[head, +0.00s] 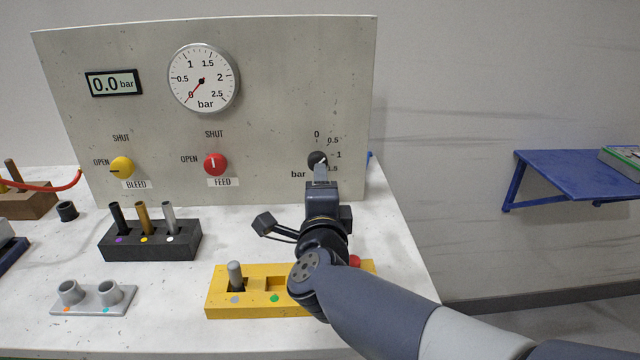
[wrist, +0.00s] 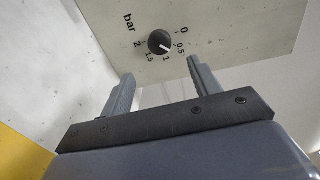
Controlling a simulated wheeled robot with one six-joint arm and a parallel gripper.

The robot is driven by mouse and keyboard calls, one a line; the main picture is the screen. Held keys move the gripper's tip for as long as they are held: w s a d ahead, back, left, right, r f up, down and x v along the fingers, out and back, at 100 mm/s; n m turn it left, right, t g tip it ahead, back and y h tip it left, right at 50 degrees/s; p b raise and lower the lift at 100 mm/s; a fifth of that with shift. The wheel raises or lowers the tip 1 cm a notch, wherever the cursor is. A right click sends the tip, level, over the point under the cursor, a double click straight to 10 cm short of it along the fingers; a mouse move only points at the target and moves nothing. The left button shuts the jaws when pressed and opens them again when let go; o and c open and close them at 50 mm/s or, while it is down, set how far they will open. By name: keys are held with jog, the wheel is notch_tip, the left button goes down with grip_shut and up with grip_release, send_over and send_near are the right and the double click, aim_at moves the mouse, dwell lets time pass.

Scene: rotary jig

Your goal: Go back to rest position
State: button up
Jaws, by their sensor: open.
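My gripper (head: 321,172) is in front of the right part of the upright panel, just below a black dial knob (head: 317,159) in the head view. In the wrist view my gripper (wrist: 160,70) is open with nothing between its fingers. The black knob (wrist: 159,41) shows beyond the fingertips, apart from them. Its white mark points to about between 0.5 and 1 on the bar scale. In the head view my gripper and wrist hide part of that scale.
The panel (head: 270,80) carries a gauge (head: 203,78) near 0, a 0.0 bar display (head: 114,83), a yellow BLEED knob (head: 122,167) and a red FEED knob (head: 215,163). A yellow block (head: 225,300) lies under my arm. A black rack (head: 150,240) stands left. A blue shelf (head: 570,175) is right.

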jog(key=shift+w, duration=0.1)
jog(key=w+b, duration=0.1)
jog(key=w, duration=0.9)
jog(key=shift+w+d+f, duration=0.15)
jog(key=shift+w, duration=0.15)
